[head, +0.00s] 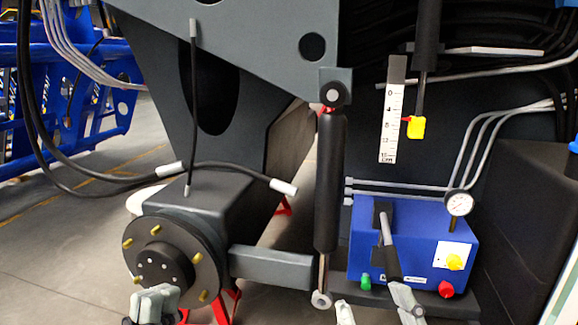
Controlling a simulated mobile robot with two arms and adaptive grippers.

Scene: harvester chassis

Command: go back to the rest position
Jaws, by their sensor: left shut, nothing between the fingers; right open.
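My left gripper (152,303) is at the lower edge of the head view, in front of the wheel hub (165,262). Its pale fingertips are together with nothing between them. I cannot tell whether it touches the hub. My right gripper (376,309) is at the bottom edge, right of the centre. Its two pale fingertips stand apart, in front of the lower part of the blue pump box (412,240). Nothing shows held between them. The rest of both arms is out of view.
A black cylinder (330,185) hangs upright between the grippers. A lever (387,235) and a gauge (459,203) are at the blue box. Loose hoses (240,173) cross above the hub. A red stand (226,303) is beneath. Open floor (50,270) lies left.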

